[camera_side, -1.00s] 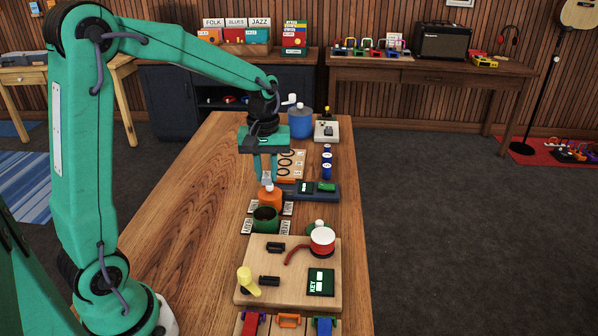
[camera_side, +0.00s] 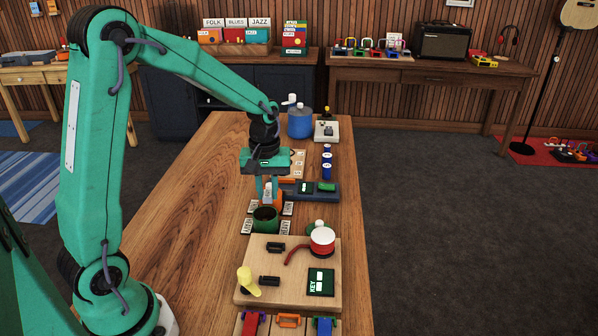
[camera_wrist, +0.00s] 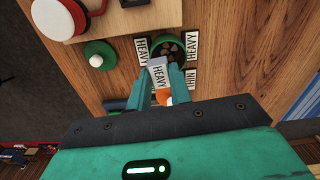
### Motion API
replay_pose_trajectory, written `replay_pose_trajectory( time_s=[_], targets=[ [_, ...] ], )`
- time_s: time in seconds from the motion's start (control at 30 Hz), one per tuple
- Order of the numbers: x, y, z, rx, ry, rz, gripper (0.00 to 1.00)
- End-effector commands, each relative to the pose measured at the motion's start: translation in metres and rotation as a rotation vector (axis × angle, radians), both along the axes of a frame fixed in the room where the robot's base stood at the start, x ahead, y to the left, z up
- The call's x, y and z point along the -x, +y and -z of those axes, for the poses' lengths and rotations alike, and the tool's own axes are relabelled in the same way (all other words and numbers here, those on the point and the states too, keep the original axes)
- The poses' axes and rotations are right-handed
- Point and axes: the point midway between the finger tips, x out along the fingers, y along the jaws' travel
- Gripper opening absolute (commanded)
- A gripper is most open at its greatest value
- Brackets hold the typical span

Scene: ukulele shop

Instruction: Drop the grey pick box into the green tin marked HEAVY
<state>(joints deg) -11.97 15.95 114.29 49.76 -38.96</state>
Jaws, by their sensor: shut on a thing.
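My gripper (camera_side: 267,196) is shut on the grey pick box (camera_wrist: 158,71), which has HEAVY printed on it. It also shows in the wrist view (camera_wrist: 160,82). The green tin (camera_side: 265,228) stands open on the table just in front of my gripper in the side view. In the wrist view the tin (camera_wrist: 182,41) holds dark picks, and HEAVY plates stand on both sides of it. The box overlaps the tin's near edge there; its height above the tin is hard to tell. My fingers hide much of the box in the side view.
An orange tin (camera_side: 277,199) is right behind my fingers. A green lid with a white knob (camera_wrist: 97,54) lies beside the green tin. A wooden board (camera_side: 250,297) with a red-and-white drum-shaped piece is in front. The table's left side is clear.

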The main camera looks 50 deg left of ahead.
Motion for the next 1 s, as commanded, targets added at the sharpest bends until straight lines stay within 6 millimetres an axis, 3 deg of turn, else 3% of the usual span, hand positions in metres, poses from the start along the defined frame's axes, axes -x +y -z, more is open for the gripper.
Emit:
replay_pose_trajectory(
  time_s=[0.43, 0.47, 0.57, 1.0],
  targets=[
    [0.0001, 0.0, 0.0062, 0.0, 0.0, 0.0, 0.0],
    [0.0001, 0.0, 0.0062, 0.0, 0.0, 0.0, 0.26],
    [0.0001, 0.0, 0.0061, 0.0, 0.0, 0.0, 0.46],
    [-0.0002, 0.0001, 0.0014, 0.0, -0.001, 0.0, 0.46]
  ],
)
